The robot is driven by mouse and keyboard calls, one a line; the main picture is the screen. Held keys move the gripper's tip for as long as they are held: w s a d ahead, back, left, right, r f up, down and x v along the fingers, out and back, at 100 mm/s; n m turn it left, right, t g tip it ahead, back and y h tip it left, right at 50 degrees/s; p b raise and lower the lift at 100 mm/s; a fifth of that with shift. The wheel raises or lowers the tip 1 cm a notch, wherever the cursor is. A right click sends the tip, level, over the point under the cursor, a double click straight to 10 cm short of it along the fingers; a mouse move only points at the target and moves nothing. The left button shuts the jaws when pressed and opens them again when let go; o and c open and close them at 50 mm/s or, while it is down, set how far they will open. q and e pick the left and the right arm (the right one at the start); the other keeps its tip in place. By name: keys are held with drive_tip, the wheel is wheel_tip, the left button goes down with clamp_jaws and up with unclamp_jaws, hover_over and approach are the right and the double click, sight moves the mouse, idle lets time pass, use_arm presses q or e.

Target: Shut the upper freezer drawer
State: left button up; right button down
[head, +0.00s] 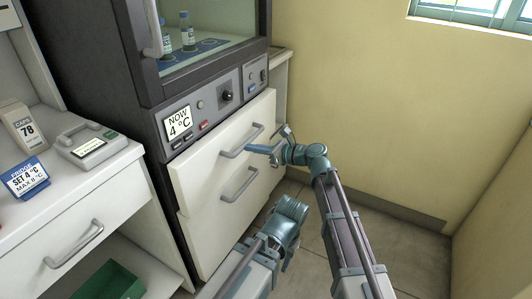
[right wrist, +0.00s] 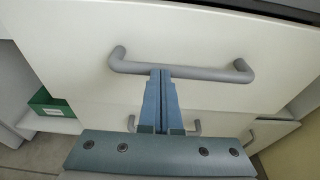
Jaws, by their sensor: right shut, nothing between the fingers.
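The upper freezer drawer (head: 205,177) has a white front with a grey bar handle (head: 240,141), under the dark control panel. Its front seems to stand a little forward of the lower drawer (head: 215,228). My right gripper (head: 250,148) is shut and empty, its blue fingers pointing at the handle. In the right wrist view the upper drawer's front (right wrist: 190,32) fills the top and the closed fingertips (right wrist: 161,72) overlap the middle of its handle (right wrist: 205,74). Whether they touch the bar I cannot tell.
A white counter (head: 95,190) with a blue sign (head: 25,178) and a small device (head: 88,145) stands left. Below it is a green bin (head: 108,281). A glass door (head: 215,25) with vials is above the panel. The floor (head: 410,235) at right is clear.

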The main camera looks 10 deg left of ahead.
sight(244, 144)
drive_tip(key=shift+r+x, duration=0.15)
drive_tip(key=shift+x, duration=0.6)
drive_tip(key=shift+r+x, duration=0.15)
drive_tip(key=shift+x, duration=0.6)
use_arm(q)
drive_tip(key=shift+d, duration=0.1)
use_arm(e)
drive_tip(key=shift+w+a, duration=0.1)
drive_tip(key=shift+a, duration=0.05)
drive_tip(key=shift+a+r, duration=0.1)
drive_tip(key=shift+a, duration=0.05)
use_arm(q)
drive_tip(key=shift+r, duration=0.1)
use_arm(e)
drive_tip(key=shift+d+r, duration=0.1)
drive_tip(key=shift+d, duration=0.15)
use_arm(q)
drive_tip(key=r+p, duration=0.1)
drive_tip(key=d+r+p, duration=0.1)
drive_tip(key=shift+w+d+r+p, duration=0.15)
drive_tip(key=shift+r+p, duration=0.2)
drive_tip(key=shift+p, duration=0.05)
use_arm(e)
drive_tip(key=v, duration=1.4)
drive_tip(key=shift+f, duration=0.25)
drive_tip(key=shift+d, duration=0.15)
